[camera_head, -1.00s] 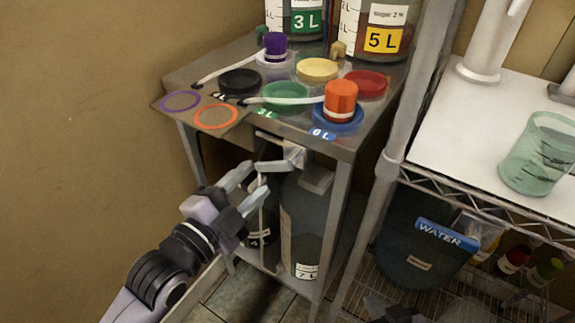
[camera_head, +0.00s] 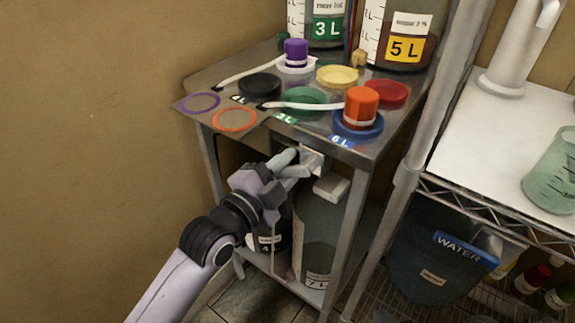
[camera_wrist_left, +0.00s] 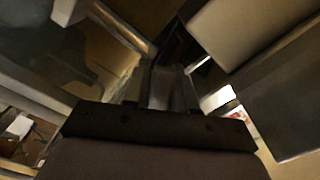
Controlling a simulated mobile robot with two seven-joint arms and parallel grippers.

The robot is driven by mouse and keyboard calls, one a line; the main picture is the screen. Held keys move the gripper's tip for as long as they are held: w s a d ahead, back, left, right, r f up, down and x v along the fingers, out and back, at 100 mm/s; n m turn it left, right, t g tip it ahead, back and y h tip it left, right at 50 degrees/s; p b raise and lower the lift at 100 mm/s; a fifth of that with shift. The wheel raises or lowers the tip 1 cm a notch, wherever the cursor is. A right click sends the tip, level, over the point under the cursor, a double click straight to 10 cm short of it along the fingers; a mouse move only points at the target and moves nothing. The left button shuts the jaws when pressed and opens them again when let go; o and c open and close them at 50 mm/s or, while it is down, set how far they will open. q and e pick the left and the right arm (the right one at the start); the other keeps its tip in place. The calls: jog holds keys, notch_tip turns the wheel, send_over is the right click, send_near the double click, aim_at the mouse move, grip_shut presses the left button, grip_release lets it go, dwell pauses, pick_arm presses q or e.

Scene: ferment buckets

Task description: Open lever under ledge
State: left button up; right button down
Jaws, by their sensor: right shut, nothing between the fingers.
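A pale grey lever (camera_head: 312,160) sits under the front ledge of the metal stand (camera_head: 368,146). My left gripper (camera_head: 291,164) is at the lever, just below the ledge. Its fingertips overlap the lever's left end, and the gap between them is narrow. In the left wrist view the fingers (camera_wrist_left: 168,88) show dark and close together. I cannot tell whether they have closed on the lever.
Coloured lids, an orange cap (camera_head: 361,103) and a purple cap (camera_head: 295,52) stand on the stand's top. A large grey bottle (camera_head: 317,235) stands right below the lever. A wire shelf (camera_head: 480,215) with a blue-labelled WATER container (camera_head: 440,262) is at right. The wall is at left.

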pick_arm(q)
grip_shut()
jog(key=shift+s+d+f+n+p, duration=0.1)
jog(key=shift+f+n+p, duration=0.05)
jog(key=shift+n+p, duration=0.35)
jog(key=shift+s+d+f+n+p, duration=0.1)
jog(key=shift+n+p, duration=0.3)
jog(key=shift+n, duration=0.2)
jog(key=n+p, duration=0.1)
jog(key=d+f+n+p, duration=0.1)
jog(key=n, duration=0.1)
jog(key=shift+s, duration=0.3)
jog(key=n, duration=0.1)
jog(key=p, duration=0.1)
jog(key=n, duration=0.1)
jog(key=shift+s+d+f+n, duration=0.3)
jog(key=shift+d, duration=0.05)
